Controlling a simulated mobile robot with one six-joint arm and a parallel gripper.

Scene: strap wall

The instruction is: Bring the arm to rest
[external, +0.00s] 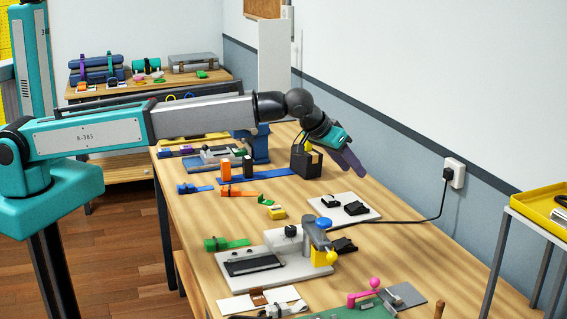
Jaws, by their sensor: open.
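My gripper (347,160) hangs above the back right part of the wooden workbench (390,245). My arm reaches across from the left, and its end tilts down to the right. The jaws are open, and I see nothing held between them. The gap between the fingers is hard to make out from this side. The gripper is to the right of a dark box (307,162) with a yellow part on top, and it looks apart from it, though the depth is hard to judge.
A grey clamp fixture (317,235) with a blue knob stands mid-bench. A white plate (345,209) with black parts lies behind it. A black cable runs to a wall socket (454,172) on the right. A yellow tray (540,206) stands on a side table. The wall is close behind the gripper.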

